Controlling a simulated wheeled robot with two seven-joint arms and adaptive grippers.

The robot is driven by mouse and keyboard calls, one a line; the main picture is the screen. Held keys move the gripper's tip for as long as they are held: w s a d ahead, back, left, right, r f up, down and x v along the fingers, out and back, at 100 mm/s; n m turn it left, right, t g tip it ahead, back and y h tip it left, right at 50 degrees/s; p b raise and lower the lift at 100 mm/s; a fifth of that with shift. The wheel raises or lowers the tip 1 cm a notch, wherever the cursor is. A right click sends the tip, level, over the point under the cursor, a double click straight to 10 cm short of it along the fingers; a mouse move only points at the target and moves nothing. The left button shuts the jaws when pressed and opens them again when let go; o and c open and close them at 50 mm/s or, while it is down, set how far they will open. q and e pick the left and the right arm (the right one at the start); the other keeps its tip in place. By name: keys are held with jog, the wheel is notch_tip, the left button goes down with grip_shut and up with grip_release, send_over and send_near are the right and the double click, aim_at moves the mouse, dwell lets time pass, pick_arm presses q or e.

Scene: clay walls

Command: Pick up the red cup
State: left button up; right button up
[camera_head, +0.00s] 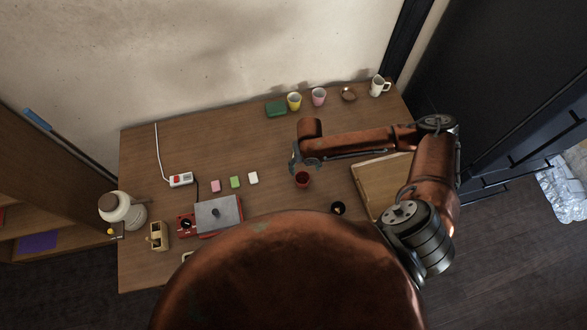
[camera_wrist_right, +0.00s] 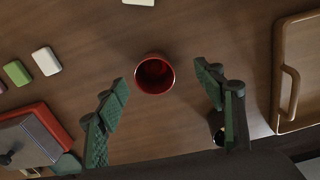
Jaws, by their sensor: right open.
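The red cup (camera_head: 303,180) stands upright on the wooden table, near the middle. In the right wrist view the red cup (camera_wrist_right: 154,74) shows from above, empty inside, a little beyond the fingertips and between their lines. My right gripper (camera_head: 294,160) is above the table just left of and behind the cup in the head view. In the wrist view my right gripper (camera_wrist_right: 160,80) is open, with a green-padded finger on each side and nothing held. I see no contact with the cup. My left gripper is not in view.
A wooden tray (camera_head: 374,190) with a handle lies right of the cup. A small black cup (camera_head: 338,208) stands in front. Coloured blocks (camera_head: 235,182) and a red-grey device (camera_head: 213,214) lie left.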

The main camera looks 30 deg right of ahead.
aim_at(302, 179)
jog(key=shift+n, duration=0.3)
jog(key=f, duration=0.1)
jog(key=s+a+f, duration=0.1)
jog(key=f, duration=0.1)
jog(key=shift+s+a+f, duration=0.2)
jog(key=shift+f, duration=0.1)
jog(key=f, duration=0.3)
jog(key=shift+w+a, duration=0.15)
jog(key=shift+w, duration=0.25)
jog(key=shift+s+f, duration=0.2)
jog(key=shift+f, duration=0.15)
jog(key=shift+w, duration=0.1)
jog(key=shift+c, duration=0.6)
jog(key=c, duration=1.1)
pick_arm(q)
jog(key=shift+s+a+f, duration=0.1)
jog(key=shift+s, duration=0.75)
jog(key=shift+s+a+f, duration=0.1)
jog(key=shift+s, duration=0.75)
pick_arm(e)
jog(key=shift+c, duration=0.9)
